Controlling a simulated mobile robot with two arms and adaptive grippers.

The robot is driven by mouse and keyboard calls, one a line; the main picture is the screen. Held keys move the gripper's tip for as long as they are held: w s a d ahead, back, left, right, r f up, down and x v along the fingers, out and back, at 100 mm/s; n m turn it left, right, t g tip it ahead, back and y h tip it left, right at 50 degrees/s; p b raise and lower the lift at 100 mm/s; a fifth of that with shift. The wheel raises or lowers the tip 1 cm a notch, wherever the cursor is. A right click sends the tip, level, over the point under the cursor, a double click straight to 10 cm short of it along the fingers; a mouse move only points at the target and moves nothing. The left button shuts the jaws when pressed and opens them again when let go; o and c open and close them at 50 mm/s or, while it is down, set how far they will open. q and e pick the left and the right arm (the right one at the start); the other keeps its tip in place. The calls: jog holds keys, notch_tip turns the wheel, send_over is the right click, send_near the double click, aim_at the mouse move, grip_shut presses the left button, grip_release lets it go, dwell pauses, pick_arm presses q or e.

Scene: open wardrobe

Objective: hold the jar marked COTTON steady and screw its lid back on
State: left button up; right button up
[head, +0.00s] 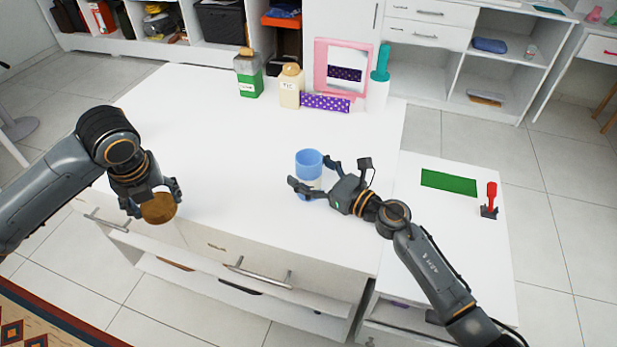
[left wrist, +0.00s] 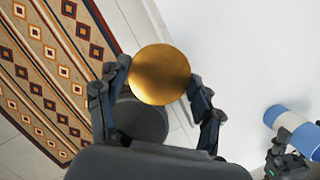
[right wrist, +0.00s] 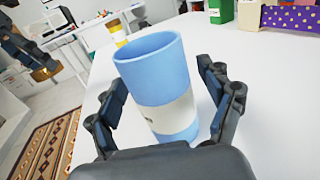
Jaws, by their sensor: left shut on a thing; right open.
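The blue jar (head: 309,164) with a white label band stands upright and lidless on the white table; its open rim shows in the right wrist view (right wrist: 152,70). Only a small dark mark of the label's lettering is visible. My right gripper (head: 314,173) is open, with one finger on each side of the jar; gaps show, and I cannot tell whether either finger touches. My left gripper (head: 156,198) is shut on the round golden-brown lid (left wrist: 160,74) near the table's front left edge, well left of the jar. The lid also shows in the head view (head: 158,208).
At the back of the table (head: 200,120) stand a green bottle (head: 248,76), a cream bottle (head: 290,88), a purple dotted box (head: 324,102), a pink-framed mirror (head: 345,62) and a white holder (head: 377,95). The table between lid and jar is clear.

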jog(key=shift+c, duration=0.4)
jog(key=c, duration=1.2)
pick_arm(q)
notch_tip(320, 180, up, 4)
jog(key=p, duration=0.4)
jog(key=shift+r+p, duration=0.25)
jog(key=shift+p, duration=0.05)
pick_arm(e)
notch_tip(320, 180, up, 10)
jog(key=shift+r, duration=0.1)
jog(key=shift+c, duration=0.2)
jog(key=o, duration=0.6)
grip_shut()
pick_arm(q)
jog(key=shift+d+f, duration=0.1)
pick_arm(e)
jog(key=shift+s+d, duration=0.1)
